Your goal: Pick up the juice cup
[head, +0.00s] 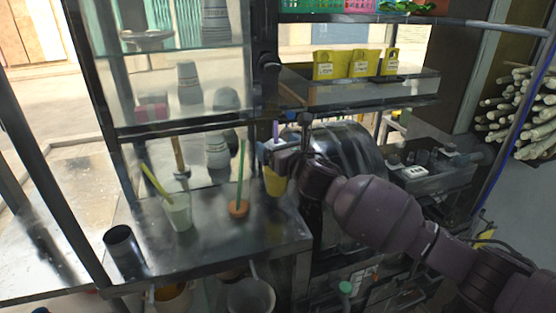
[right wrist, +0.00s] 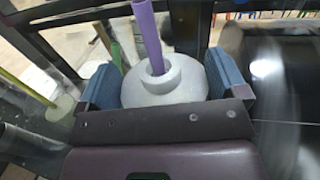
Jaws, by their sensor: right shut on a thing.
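A yellow cup (head: 275,183) with a pale lid (right wrist: 165,88) and a purple straw (right wrist: 147,35) is at my right gripper (head: 277,150), above the right end of the metal counter. In the right wrist view the lid sits between the two blue finger pads of my right gripper (right wrist: 165,85), which is shut on it. The cup's body is hidden below the lid in that view. I cannot tell from the head view whether its base touches the counter. My left gripper is in neither view.
A pale cup (head: 179,212) with a yellow straw stands on the counter (head: 215,240), left of an orange-brown piece (head: 238,208) with a green straw. A dark metal cylinder (head: 124,248) stands at the left. The press drum (head: 350,150) is close on the right. Glass stands behind.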

